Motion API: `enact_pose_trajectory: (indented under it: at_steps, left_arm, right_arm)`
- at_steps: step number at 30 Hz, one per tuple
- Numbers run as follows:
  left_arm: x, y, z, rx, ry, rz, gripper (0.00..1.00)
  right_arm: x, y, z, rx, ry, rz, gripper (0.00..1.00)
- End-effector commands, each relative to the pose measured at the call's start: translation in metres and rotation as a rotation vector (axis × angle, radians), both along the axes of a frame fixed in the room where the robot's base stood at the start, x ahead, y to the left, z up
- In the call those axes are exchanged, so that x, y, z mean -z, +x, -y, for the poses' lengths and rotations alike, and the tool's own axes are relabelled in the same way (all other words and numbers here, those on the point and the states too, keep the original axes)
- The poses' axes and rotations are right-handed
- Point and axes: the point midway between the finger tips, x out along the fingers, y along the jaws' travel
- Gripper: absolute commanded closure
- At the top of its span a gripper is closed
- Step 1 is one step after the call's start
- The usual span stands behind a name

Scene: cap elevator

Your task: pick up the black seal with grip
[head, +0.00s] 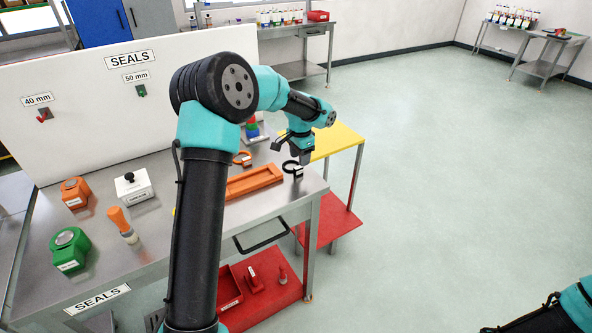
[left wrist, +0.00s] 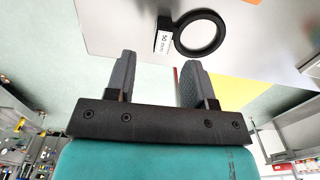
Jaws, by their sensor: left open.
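The black seal with grip (head: 284,167) lies near the right end of the steel table, beside the orange tray. In the left wrist view it is a black ring (left wrist: 204,53) with a small grip and a white label on its left side. My left gripper (head: 305,157) is just above and to the right of the seal in the head view. In the left wrist view its two fingers (left wrist: 158,68) are apart with nothing between them, and the seal lies beyond the fingertips. My right arm shows only at the lower right corner; its gripper is out of view.
An orange tray (head: 255,182) and an orange ring seal (head: 242,158) are close by. Green (head: 68,250), orange (head: 75,192) and white (head: 133,188) pieces stand at the left. A yellow-topped table (head: 340,139) adjoins at the right. A white SEALS panel (head: 90,100) stands behind.

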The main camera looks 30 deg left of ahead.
Motion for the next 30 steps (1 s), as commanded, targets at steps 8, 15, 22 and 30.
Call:
enact_pose_trajectory:
  at_steps: [8, 15, 22, 30]
  left_arm:
    - [0.032, -0.003, -0.005, -0.001, 0.000, -0.004, 0.51]
    - [0.051, -0.002, -0.004, 0.000, 0.001, 0.000, 0.51]
    - [0.051, -0.002, -0.004, 0.000, 0.000, 0.001, 0.51]
    - [0.051, -0.002, -0.004, 0.000, 0.000, 0.001, 0.56]
  right_arm:
    - [0.000, 0.000, 0.000, 0.000, 0.000, 0.000, 0.09]
    - [0.000, 0.000, 0.000, 0.000, 0.000, 0.000, 0.09]
    - [0.000, 0.000, 0.000, 0.000, 0.000, 0.000, 0.09]
    - [0.000, 0.000, 0.000, 0.000, 0.000, 0.000, 0.09]
